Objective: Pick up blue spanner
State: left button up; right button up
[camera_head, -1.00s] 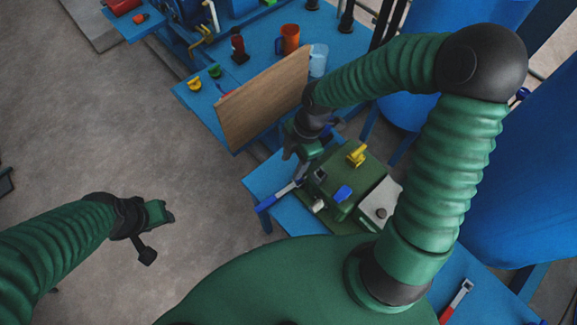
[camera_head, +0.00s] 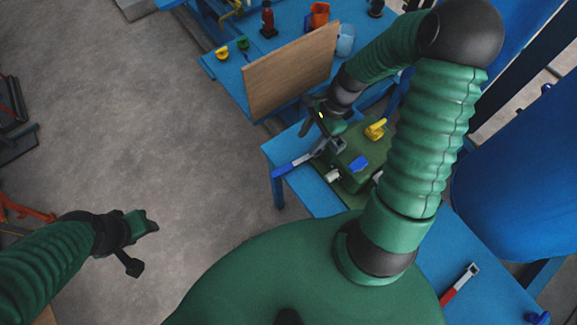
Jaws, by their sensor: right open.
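The blue spanner (camera_head: 284,169) lies at the left edge of the blue table, beside the green box. Its blue handle points left, and its grey head end is partly hidden near my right gripper. My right gripper (camera_head: 321,132) is open and reaches down just above the spanner's head end. I cannot tell whether it touches the spanner. My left gripper (camera_head: 143,246) is open and empty over the bare floor at the left.
The green box (camera_head: 352,177) carries a yellow valve handle (camera_head: 375,130) and a blue part (camera_head: 358,163). A wooden board (camera_head: 290,72) stands upright behind. A red-handled spanner (camera_head: 458,285) lies on the blue table (camera_head: 432,257) at lower right. A blue tank (camera_head: 515,185) stands at right.

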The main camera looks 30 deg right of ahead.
jog(key=b, duration=0.1)
send_over(290, 165)
jog(key=d, duration=0.2)
jog(key=f, duration=0.8)
jog(key=shift+s+d+f, duration=0.1)
jog(key=shift+s+f, duration=0.05)
jog(key=shift+s, duration=0.2)
jog(key=x, duration=0.5)
jog(key=shift+w+f, duration=0.15)
jog(key=shift+w, duration=0.1)
jog(key=shift+c, duration=0.5)
jog(key=shift+c, duration=1.1)
grip_shut()
